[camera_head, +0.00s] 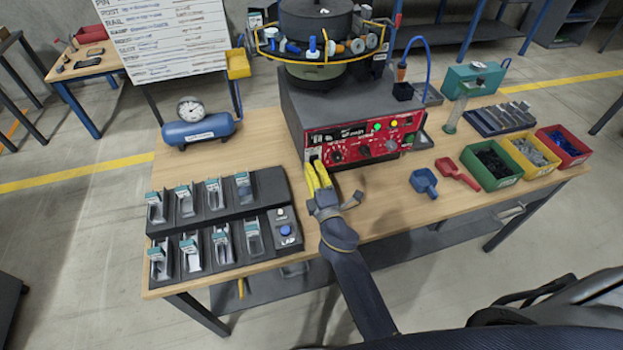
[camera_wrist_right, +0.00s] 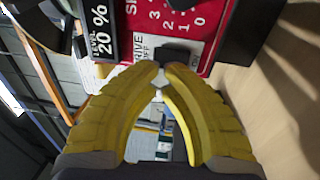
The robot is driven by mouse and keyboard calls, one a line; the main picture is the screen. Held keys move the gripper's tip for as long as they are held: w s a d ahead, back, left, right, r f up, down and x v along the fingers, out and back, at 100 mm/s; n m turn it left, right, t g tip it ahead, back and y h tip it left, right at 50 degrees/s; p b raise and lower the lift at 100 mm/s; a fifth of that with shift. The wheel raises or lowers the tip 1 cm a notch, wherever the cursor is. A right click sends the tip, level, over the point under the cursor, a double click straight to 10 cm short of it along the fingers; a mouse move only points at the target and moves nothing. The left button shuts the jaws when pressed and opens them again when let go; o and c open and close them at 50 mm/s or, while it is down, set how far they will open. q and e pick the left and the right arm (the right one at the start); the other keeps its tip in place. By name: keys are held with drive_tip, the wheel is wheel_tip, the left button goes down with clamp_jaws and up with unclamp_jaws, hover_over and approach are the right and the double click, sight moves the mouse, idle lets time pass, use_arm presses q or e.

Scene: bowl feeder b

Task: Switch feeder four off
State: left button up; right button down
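A bowl feeder stands at the back middle of the table, with a black bowl (camera_head: 316,18) on a dark grey base and a red control panel (camera_head: 366,139) on its front. The panel carries knobs, a small display and lit green and yellow lamps. In the right wrist view, a dark switch (camera_wrist_right: 174,52) sits by the word DRIVE, below a dial, with OFF lettering beside it. My right gripper (camera_head: 312,166) is at the panel's lower left corner. Its yellow fingertips (camera_wrist_right: 162,72) are close together just in front of the switch; contact is unclear. No feeder number is readable. My left gripper is out of view.
A dark two-row rack (camera_head: 217,222) with several clear holders is at the left. A blue tank with a gauge (camera_head: 198,128) stands behind it. Blue (camera_head: 424,183) and red (camera_head: 456,173) scoops and green, yellow and red bins (camera_head: 492,185) are at the right.

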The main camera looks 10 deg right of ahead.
sight(309, 156)
drive_tip(key=shift+w, duration=0.65)
drive_tip(key=shift+r, duration=0.1)
drive_tip(key=shift+w, duration=0.3)
drive_tip(key=shift+w+r, duration=0.2)
drive_tip(key=shift+r, duration=0.05)
drive_tip(key=shift+w+r, duration=0.2)
drive_tip(key=shift+w, duration=0.05)
idle(0.4)
drive_tip(key=s, duration=1.4)
drive_tip(key=shift+d+r, duration=0.3)
drive_tip(key=shift+r, duration=0.05)
drive_tip(key=shift+s, duration=0.1)
